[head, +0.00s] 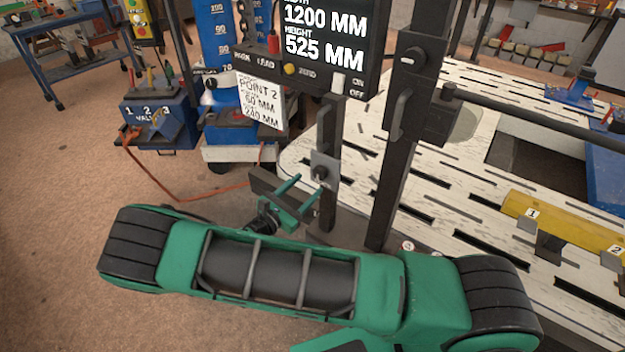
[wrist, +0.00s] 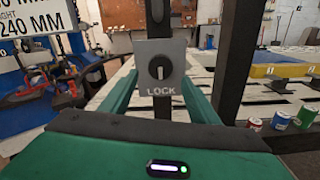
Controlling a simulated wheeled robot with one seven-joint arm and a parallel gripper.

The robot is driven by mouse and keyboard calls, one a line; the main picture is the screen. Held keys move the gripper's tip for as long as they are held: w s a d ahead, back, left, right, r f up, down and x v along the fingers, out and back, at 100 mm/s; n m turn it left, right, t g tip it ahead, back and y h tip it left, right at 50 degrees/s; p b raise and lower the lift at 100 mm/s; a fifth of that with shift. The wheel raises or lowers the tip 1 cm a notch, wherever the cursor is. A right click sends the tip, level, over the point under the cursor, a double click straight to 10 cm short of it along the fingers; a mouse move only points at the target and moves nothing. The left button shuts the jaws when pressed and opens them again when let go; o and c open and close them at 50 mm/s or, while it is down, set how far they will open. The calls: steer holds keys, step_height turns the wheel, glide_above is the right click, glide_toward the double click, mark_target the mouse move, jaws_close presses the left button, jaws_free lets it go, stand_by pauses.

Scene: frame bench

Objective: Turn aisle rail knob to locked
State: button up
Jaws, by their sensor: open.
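The knob (head: 320,172) is black and round, on a small grey plate (wrist: 177,52) fixed to a dark upright post. In the wrist view the knob (wrist: 160,67) faces me near the middle, with "LOCK" printed below it. Its white mark stands about upright; I cannot tell which end is the pointer. My green gripper (head: 309,186) is open and empty, in front of the plate and close to it. In the wrist view its fingers lie left and right of the plate, with the knob between them in the picture. Contact with the knob is not visible.
A black display box (head: 322,42) with switches hangs above the knob. A thicker dark post (head: 392,150) stands to its right. A white slotted bench (head: 450,200) fills the right side. A blue valve box (head: 158,118) stands at the left, with open floor in front.

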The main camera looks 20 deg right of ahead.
mark_target(318, 176)
steer(key=shift+x, duration=2.8)
